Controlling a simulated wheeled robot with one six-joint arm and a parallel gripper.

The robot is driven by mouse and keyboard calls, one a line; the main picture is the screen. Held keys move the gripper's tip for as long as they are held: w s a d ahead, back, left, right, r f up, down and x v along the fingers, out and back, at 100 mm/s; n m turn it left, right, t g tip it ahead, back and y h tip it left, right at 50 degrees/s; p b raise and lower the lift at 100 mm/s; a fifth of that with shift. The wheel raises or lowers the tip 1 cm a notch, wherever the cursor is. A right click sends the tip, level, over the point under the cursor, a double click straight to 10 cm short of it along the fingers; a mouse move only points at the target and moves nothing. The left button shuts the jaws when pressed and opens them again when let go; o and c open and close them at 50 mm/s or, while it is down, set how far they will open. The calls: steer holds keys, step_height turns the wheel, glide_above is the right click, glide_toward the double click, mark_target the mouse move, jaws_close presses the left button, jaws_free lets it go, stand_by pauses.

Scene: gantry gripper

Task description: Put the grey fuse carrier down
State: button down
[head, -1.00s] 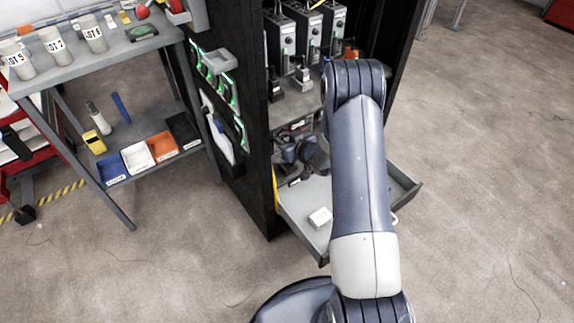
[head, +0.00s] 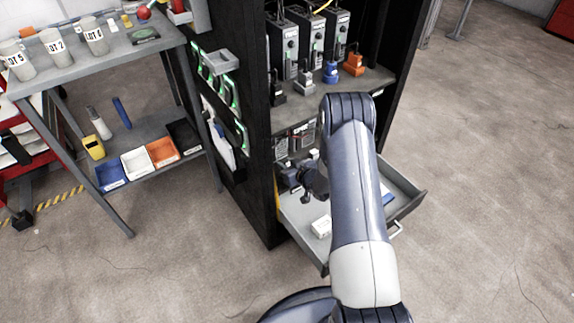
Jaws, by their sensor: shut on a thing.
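My gripper (head: 306,190) is dark and partly hidden by my own arm. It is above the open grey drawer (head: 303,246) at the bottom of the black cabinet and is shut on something. The held thing is too small and hidden to make out clearly; I take it to be the grey fuse carrier. A small white block (head: 322,227) lies in the drawer, below and apart from my gripper.
The cabinet shelf (head: 350,88) above holds grey power units and several plugs, including a blue plug (head: 331,73) and an orange plug (head: 353,63). A grey workbench (head: 150,48) with cups stands at the left. The drawer's front right is partly behind my arm.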

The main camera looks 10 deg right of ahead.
steer(key=shift+f, duration=0.25)
steer(key=c, duration=1.2)
jaws_free()
steer(key=shift+r, duration=0.1)
steer(key=shift+r+p, duration=0.15)
steer(key=shift+p, duration=0.3)
steer(key=v, duration=0.3)
steer(key=p+v, duration=0.1)
steer(key=v, duration=0.3)
steer(key=p+v, duration=0.1)
steer(key=v, duration=0.2)
steer(key=shift+s+a, duration=0.15)
steer(key=shift+s, duration=0.35)
